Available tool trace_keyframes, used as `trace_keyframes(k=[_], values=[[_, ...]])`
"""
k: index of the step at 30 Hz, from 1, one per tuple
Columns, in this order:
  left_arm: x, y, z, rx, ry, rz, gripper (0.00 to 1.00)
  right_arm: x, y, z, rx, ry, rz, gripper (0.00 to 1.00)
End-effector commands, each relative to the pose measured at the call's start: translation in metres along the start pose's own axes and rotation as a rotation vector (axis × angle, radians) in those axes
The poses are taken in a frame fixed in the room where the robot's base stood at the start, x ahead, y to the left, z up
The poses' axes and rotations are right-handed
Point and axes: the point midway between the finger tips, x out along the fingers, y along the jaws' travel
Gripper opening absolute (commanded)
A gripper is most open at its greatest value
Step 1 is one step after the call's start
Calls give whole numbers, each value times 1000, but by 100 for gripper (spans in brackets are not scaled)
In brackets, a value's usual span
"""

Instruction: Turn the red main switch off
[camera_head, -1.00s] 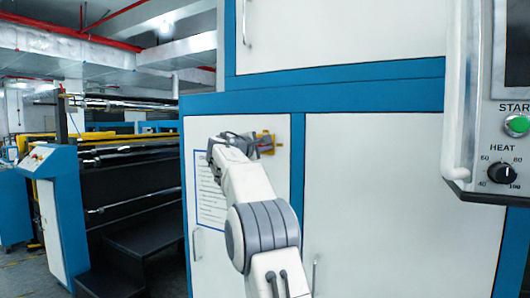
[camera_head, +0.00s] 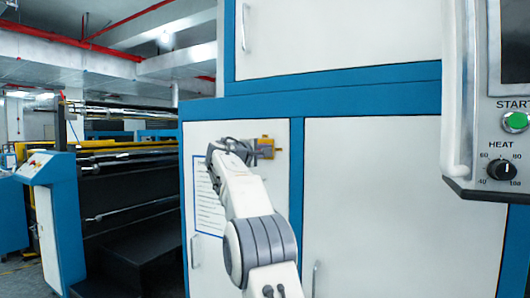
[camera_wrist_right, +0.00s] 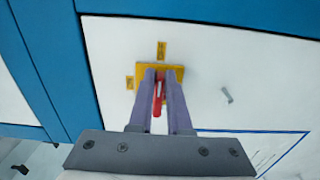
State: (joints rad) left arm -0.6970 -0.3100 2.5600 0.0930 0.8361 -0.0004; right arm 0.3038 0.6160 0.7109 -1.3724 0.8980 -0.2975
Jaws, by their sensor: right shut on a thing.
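The red main switch (camera_wrist_right: 157,96) shows in the right wrist view as a narrow red handle on a yellow plate (camera_wrist_right: 179,71). The plate is fixed to a white cabinet door. My right gripper (camera_wrist_right: 160,82) is shut on the red handle, one finger on each side, and the fingers hide part of it. The handle lies lengthwise between the fingers in this view. In the head view my right gripper (camera_head: 252,150) is at the yellow plate (camera_head: 266,147), and the red handle is hidden there. My left gripper is not in view.
A sheet of paper (camera_head: 207,195) is on the same door, left of and below the switch. Small yellow labels (camera_wrist_right: 161,50) sit beside the plate. A control panel with a green start button (camera_head: 515,122) and a heat knob (camera_head: 500,169) is at the right.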

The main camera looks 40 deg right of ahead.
Motion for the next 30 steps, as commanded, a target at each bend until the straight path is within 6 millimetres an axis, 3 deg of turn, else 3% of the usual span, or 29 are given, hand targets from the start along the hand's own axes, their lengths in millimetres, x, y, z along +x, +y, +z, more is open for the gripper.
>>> trace_keyframes(k=[1, 3, 14, 23, 30], values=[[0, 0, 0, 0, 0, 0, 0, 1, -3, 1, 0, -6, -7, 28], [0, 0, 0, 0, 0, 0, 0, 1, -3, 1, 0, -5, -6, 46], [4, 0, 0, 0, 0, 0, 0, -4, -2, 0, 0, 0, -1, 46], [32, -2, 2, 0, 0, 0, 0, -56, -6, 0, 2, 1, -2, 46], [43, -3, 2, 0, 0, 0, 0, -94, -3, 0, 0, 0, -3, 46]])
